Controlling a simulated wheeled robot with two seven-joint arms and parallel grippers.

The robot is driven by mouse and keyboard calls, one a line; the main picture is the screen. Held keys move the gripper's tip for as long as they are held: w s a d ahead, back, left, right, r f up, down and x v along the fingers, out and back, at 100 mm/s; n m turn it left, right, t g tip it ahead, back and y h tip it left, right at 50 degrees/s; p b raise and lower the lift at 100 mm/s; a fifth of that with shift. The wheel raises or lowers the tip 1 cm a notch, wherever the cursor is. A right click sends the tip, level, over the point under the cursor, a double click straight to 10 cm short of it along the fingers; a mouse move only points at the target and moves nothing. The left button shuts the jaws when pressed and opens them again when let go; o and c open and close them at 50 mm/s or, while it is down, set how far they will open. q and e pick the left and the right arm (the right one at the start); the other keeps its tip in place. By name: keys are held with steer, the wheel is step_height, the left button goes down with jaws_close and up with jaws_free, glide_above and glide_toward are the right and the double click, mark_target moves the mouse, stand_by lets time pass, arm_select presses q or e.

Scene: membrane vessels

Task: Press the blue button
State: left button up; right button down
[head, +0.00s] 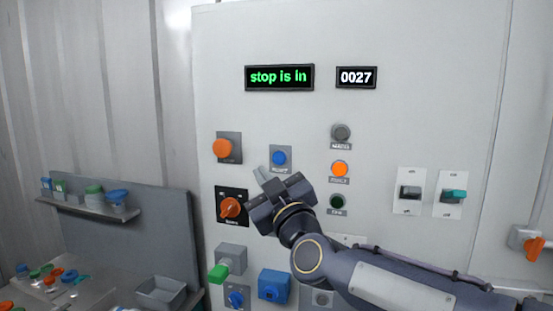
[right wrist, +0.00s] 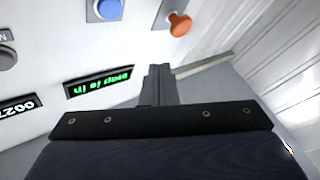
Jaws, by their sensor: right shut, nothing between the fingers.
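The blue button (head: 279,157) is a round cap on a small grey plate on the white panel. It also shows at the top of the right wrist view (right wrist: 108,9). My right gripper (head: 262,175) has its fingertips just below and left of the button in the head view. A gap shows between fingertips and button in the right wrist view, where the closed fingers (right wrist: 158,72) are empty. The button's label is partly visible. My left gripper is not in view.
An orange mushroom button (head: 222,148) sits left of the blue one, with an orange rotary switch (head: 230,208) below. A green display (head: 279,77) reads "stop is in"; a counter (head: 356,77) reads 0027. Lamps and switches (head: 410,192) are to the right.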

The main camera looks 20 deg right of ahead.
mark_target(279, 165)
steer(key=shift+w+d+b, duration=0.8)
steer(key=shift+w+b, duration=0.35)
steer(key=shift+w, duration=0.05)
steer(key=shift+w+d+b, duration=0.85)
steer(key=shift+w+b, duration=0.25)
steer(key=shift+w, duration=0.15)
steer(key=shift+w+d+b, duration=0.8)
steer(key=shift+w+b, duration=0.35)
steer(key=shift+w, duration=0.05)
steer(key=shift+w+d+f, duration=0.1)
steer(key=shift+w, duration=0.05)
steer(key=shift+w+d+b, duration=0.15)
steer(key=shift+w+b, duration=0.05)
steer(key=shift+b, duration=0.15)
